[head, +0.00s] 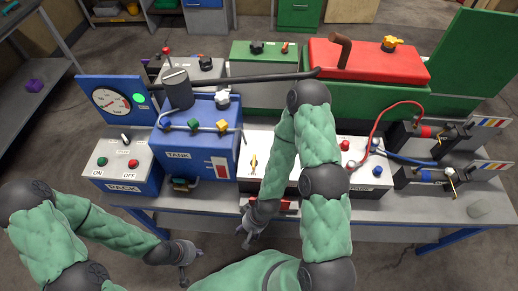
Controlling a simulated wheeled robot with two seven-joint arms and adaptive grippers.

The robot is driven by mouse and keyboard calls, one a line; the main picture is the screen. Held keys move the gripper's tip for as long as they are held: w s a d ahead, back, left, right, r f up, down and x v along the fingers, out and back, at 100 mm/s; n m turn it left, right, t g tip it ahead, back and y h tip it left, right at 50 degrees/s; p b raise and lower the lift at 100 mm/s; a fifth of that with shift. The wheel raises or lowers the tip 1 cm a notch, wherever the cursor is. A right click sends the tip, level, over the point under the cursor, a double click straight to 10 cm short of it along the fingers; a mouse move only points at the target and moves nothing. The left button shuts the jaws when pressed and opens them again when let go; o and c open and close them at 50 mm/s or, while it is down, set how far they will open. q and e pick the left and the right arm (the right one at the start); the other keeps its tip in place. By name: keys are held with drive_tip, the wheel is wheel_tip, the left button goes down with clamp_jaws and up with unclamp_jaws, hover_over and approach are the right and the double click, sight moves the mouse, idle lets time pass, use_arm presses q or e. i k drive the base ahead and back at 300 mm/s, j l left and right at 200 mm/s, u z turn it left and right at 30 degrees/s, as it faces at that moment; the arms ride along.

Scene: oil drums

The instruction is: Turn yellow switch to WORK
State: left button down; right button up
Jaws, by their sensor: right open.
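A small yellow switch (253,162) stands on the white top of a panel box (242,178) in the middle of the table, right of the blue TANK box. Any label beside the switch is too small to read. My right arm hangs over this box and hides part of its right side. My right gripper (245,238) is open, low at the table's front edge, in front of the box and apart from the switch. My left gripper (184,270) is in front of the table at the lower left, away from the switch; its fingers are too small to judge.
The blue TANK box (195,145) carries coloured valves and a grey cylinder (178,90). A box with ON and OFF buttons (122,165) stands left. Right are a red tank (368,62), hoses and connectors (440,135). The table front right (420,225) is mostly clear.

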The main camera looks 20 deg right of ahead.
sight(254, 163)
drive_tip(key=z, duration=0.8)
drive_tip(key=k+u, duration=0.1)
drive_tip(key=u, duration=0.2)
